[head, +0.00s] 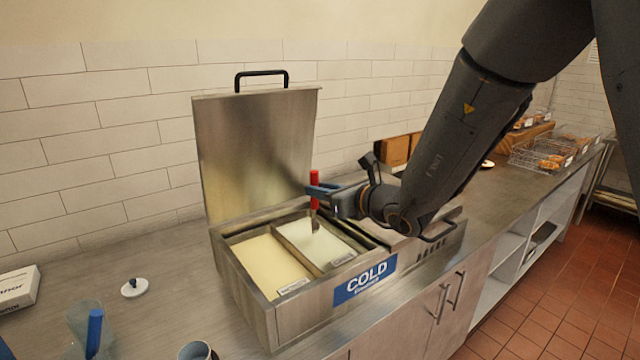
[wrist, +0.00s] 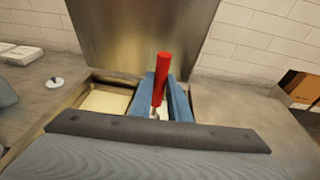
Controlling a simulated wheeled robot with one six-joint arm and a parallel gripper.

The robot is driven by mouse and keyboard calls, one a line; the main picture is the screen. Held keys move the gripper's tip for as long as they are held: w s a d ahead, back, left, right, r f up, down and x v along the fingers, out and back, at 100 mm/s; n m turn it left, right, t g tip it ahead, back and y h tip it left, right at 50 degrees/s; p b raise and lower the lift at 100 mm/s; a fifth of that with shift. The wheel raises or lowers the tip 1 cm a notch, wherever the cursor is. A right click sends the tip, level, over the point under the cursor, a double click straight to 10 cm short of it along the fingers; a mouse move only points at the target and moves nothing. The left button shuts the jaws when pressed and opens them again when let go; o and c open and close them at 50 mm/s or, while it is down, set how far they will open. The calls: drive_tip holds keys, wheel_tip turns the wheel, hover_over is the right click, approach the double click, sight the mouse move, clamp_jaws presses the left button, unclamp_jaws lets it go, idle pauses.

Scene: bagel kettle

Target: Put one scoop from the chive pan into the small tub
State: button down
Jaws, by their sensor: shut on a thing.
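My gripper (head: 322,191) is shut on the red handle of a scoop (head: 315,180), which stands roughly upright over the right pan (head: 318,243) of the cold well. In the wrist view the red scoop handle (wrist: 161,80) rises between the blue fingers of my gripper (wrist: 163,108). The scoop's lower end seems to reach the pale contents, but I cannot tell how deep. The left pan (head: 262,262) holds a yellowish spread. The pan labels are too small to read, so I cannot tell which is chive. A round cup-like container (head: 197,351), cut off at the bottom edge, may be the small tub.
The well's steel lid (head: 258,150) stands open behind the pans. A clear container with a blue handle (head: 94,330), a white lid with a dark knob (head: 134,287) and a white box (head: 17,288) are on the left counter. Wire baskets of bagels (head: 550,153) stand far right.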

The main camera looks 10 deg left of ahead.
sight(316, 172)
wheel_tip(316, 172, down, 9)
drive_tip(key=b, duration=0.7)
drive_tip(key=shift+r, duration=0.2)
drive_tip(key=shift+d, duration=0.15)
drive_tip(key=shift+w+d, duration=0.2)
drive_tip(key=shift+d, duration=0.2)
drive_tip(key=shift+s+a+b, duration=0.1)
drive_tip(key=shift+a+b, duration=0.15)
drive_tip(key=shift+b, duration=0.05)
drive_tip(key=a, duration=0.1)
drive_tip(key=s+a+b, duration=0.1)
drive_tip(key=a, duration=0.1)
drive_tip(key=shift+a, duration=0.15)
idle(0.6)
drive_tip(key=shift+r, duration=0.15)
drive_tip(key=shift+w+d+r+p, duration=0.1)
drive_tip(key=shift+d+r+p, duration=0.3)
drive_tip(key=shift+r+p, duration=1.3)
drive_tip(key=shift+w+d+r+p, duration=0.15)
drive_tip(key=shift+d+r+p, duration=0.5)
drive_tip(key=shift+r, duration=1.9)
drive_tip(key=shift+w+d+r+p, duration=0.1)
drive_tip(key=shift+d+r+p, duration=0.05)
drive_tip(key=shift+r+p, duration=1.65)
drive_tip(key=shift+r+b, duration=0.35)
drive_tip(key=shift+b, duration=0.05)
